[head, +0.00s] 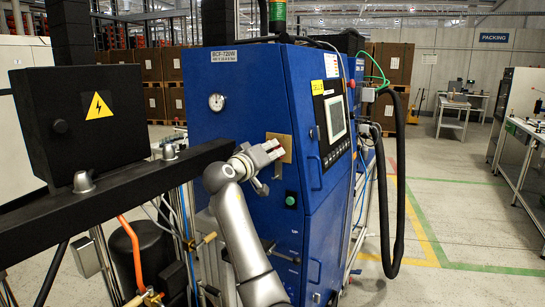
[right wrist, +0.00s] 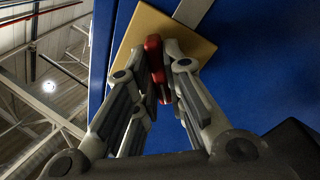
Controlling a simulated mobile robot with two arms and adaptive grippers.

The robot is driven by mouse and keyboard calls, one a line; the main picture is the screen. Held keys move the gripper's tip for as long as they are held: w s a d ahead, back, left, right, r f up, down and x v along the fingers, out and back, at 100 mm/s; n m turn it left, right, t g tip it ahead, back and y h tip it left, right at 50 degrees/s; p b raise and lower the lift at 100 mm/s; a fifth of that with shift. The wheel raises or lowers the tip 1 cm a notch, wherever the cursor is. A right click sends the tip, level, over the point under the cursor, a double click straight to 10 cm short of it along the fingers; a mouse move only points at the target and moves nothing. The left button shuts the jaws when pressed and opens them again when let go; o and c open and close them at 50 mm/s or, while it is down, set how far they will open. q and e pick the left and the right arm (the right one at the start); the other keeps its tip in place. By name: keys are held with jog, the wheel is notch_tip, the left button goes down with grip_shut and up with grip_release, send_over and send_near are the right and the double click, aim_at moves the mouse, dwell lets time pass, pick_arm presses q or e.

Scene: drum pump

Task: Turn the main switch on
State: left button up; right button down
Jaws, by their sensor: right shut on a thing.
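The main switch is a red handle (right wrist: 154,55) on a tan-yellow square plate (right wrist: 130,32) on the blue cabinet, seen close up in the right wrist view. In the head view the plate (head: 287,145) is on the cabinet's front face, partly behind my gripper. My right gripper (head: 271,153) is at the plate, its fingers closed around the red handle. In the right wrist view the gripper (right wrist: 163,75) has fingers on both sides of the handle. The fingertips hide part of the handle, and its exact angle is hard to tell. My left gripper is not in view.
The blue cabinet (head: 240,90) has a round gauge (head: 217,102), a green button (head: 291,200) and a screen panel (head: 335,117). A black box with a warning sign (head: 97,106) and a dark beam (head: 120,182) stand at left. Open floor (head: 460,220) lies at right.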

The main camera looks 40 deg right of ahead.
jog(key=shift+f+m+b, duration=0.3)
jog(key=shift+m+b, duration=0.2)
jog(key=shift+b, duration=0.15)
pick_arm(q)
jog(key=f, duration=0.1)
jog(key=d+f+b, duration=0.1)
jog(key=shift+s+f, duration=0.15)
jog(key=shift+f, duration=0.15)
pick_arm(e)
jog(key=shift+m, duration=0.5)
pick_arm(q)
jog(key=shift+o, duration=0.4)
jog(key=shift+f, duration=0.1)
pick_arm(e)
jog(key=shift+r, duration=0.1)
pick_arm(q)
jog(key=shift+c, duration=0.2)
